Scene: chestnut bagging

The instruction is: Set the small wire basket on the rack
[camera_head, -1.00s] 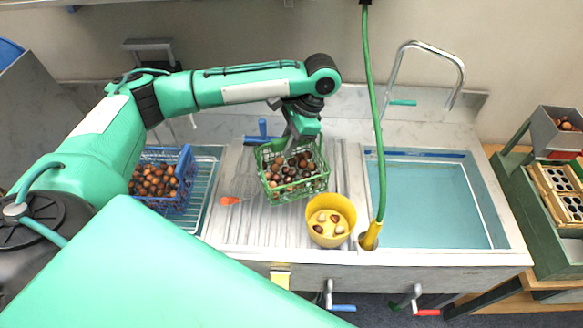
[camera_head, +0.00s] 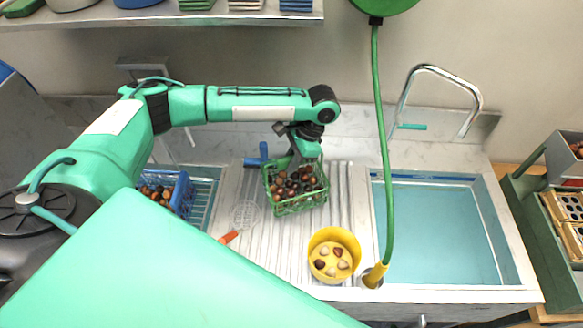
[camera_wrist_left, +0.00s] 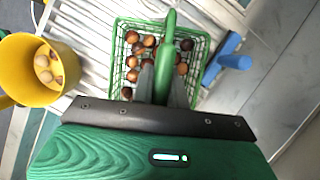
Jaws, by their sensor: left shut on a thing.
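The small green wire basket (camera_head: 296,204), full of brown chestnuts, is over the ribbed drainboard in the head view. My left gripper (camera_head: 302,160) is at its back side, shut on the basket's green handle. In the left wrist view the basket (camera_wrist_left: 118,60) lies ahead of the gripper (camera_wrist_left: 165,95), with the handle between the fingers. Whether the basket touches the drainboard I cannot tell. A blue wire basket (camera_head: 183,195) with chestnuts stands on a blue wire rack (camera_head: 204,200) at the left, partly hidden by my arm. My right gripper is not in view.
A yellow cup (camera_head: 333,236) with a few nuts stands in front of the basket. A skimmer with an orange handle (camera_head: 229,237) lies left. A blue-handled tool (camera_head: 262,153) is behind. A green hose (camera_head: 384,150) hangs beside the sink (camera_head: 440,230).

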